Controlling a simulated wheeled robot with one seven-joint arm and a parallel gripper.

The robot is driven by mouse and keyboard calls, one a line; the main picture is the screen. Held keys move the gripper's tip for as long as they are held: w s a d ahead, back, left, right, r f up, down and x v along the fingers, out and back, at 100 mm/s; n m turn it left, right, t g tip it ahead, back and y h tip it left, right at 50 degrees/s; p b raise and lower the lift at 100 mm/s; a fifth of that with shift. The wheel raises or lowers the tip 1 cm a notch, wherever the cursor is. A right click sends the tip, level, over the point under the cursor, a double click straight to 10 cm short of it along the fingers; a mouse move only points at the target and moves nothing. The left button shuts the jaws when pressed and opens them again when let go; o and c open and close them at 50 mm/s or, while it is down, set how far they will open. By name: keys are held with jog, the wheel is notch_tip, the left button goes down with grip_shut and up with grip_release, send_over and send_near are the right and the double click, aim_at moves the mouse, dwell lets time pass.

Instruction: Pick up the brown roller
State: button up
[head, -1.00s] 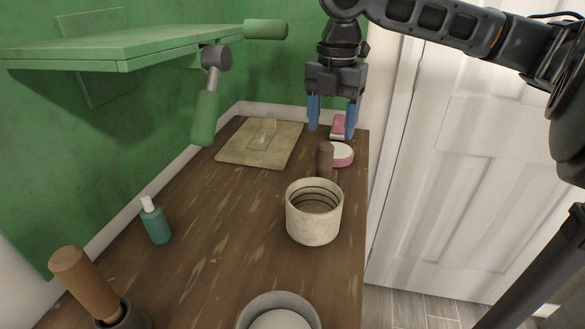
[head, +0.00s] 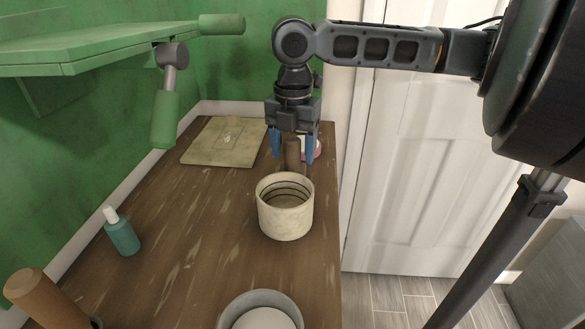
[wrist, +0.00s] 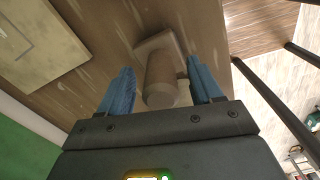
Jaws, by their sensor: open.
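A brown upright cylinder (head: 292,152), which looks like the brown roller, stands on the wooden table behind the cream pot. My gripper (head: 292,159) is open above the table, its two blue fingers on either side of the cylinder. In the wrist view the roller (wrist: 161,80) shows end-on between the open fingers (wrist: 160,68), with gaps to both. A squarish base or block shows at its far end. I cannot tell how far down the fingers reach along it.
A cream pot (head: 285,219) stands just in front. A pink-and-white round item (head: 314,150) is behind the right finger. A flat beige board (head: 225,145) lies at back left. A teal bottle (head: 122,236), another brown cylinder (head: 42,300) and a grey bowl (head: 232,318) are nearer.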

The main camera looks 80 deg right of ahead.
jog(key=c, duration=1.1)
jog(key=shift+r, duration=0.2)
jog(key=shift+c, duration=0.2)
